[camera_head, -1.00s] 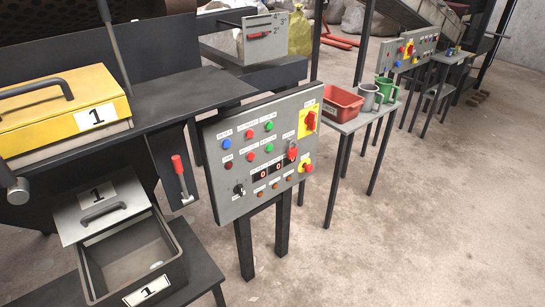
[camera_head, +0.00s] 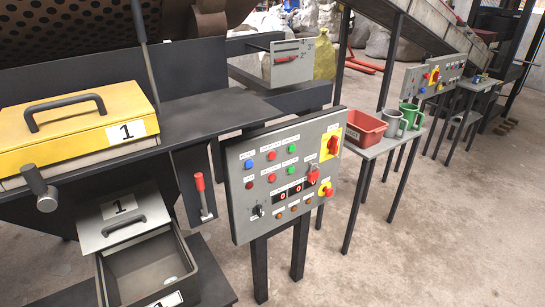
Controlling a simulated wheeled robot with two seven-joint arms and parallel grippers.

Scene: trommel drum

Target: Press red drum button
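A grey control panel (camera_head: 238,221) stands on dark legs in the middle of the view, facing me at an angle. It has an upper red button (camera_head: 271,155) and a lower red button (camera_head: 272,178) beside an upper green button (camera_head: 292,148) and a lower green button (camera_head: 293,172). A blue button (camera_head: 248,164) and a dark red one (camera_head: 249,184) are at the left. The labels are too small to read, so I cannot tell which is the drum button. The perforated drum (camera_head: 90,28) shows at the top left. Neither gripper is in view.
A red-handled lever (camera_head: 201,188), yellow box (camera_head: 60,138) and grey drawer (camera_head: 148,266) are left. A red bin (camera_head: 363,132) stands right. Floor is clear at lower right.

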